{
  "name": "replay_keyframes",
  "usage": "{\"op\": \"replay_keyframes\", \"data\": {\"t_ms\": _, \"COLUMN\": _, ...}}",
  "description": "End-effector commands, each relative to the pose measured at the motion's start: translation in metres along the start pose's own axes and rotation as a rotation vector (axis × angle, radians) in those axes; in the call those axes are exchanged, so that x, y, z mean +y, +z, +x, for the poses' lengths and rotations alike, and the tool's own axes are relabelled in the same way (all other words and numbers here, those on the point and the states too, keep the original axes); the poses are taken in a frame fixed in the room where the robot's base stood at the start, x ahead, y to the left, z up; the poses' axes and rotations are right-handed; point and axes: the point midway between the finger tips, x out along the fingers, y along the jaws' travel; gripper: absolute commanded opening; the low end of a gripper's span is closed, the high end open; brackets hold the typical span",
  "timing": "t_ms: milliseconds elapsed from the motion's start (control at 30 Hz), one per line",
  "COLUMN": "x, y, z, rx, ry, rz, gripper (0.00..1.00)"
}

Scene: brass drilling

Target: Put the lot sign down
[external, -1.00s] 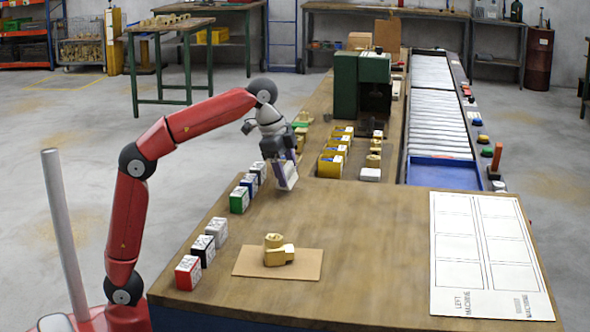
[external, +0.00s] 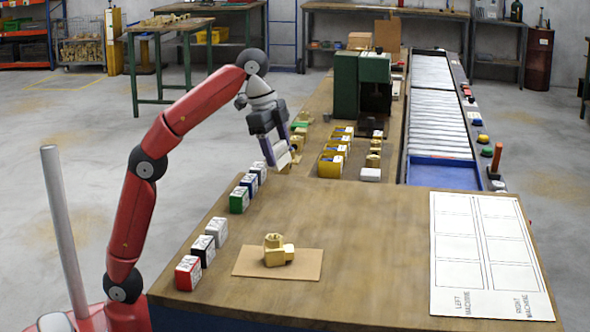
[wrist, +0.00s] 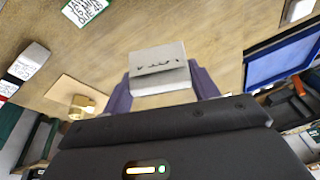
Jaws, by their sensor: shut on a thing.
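The lot sign (wrist: 160,70) is a small white folded card with dark lettering. In the wrist view it sits between the two purple fingers of my gripper (wrist: 162,88), which is shut on it. In the external view the sign (external: 281,155) hangs from my gripper (external: 281,150) near the table's left side, to the right of the row of blocks. Whether its lower edge touches the table cannot be told.
Several coloured blocks (external: 239,200) with white labelled tops line the left table edge. A brass fitting (external: 275,252) lies on a cardboard mat (external: 243,263). A white sheet (external: 480,279) lies at right; the table middle is clear.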

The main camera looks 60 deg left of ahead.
Motion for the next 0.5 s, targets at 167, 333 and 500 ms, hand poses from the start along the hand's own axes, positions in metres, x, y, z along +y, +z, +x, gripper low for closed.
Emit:
{"op": "replay_keyframes", "data": {"t_ms": 167, "x": 0.062, "y": 0.002, "z": -0.008, "rx": 0.017, "ry": 0.072, "rz": 0.144, "gripper": 0.29}}
{"op": "replay_keyframes", "data": {"t_ms": 333, "x": 0.104, "y": 0.013, "z": -0.011, "rx": 0.023, "ry": 0.136, "rz": 0.265, "gripper": 0.29}}
{"op": "replay_keyframes", "data": {"t_ms": 500, "x": 0.133, "y": 0.028, "z": -0.011, "rx": 0.027, "ry": 0.19, "rz": 0.371, "gripper": 0.29}}
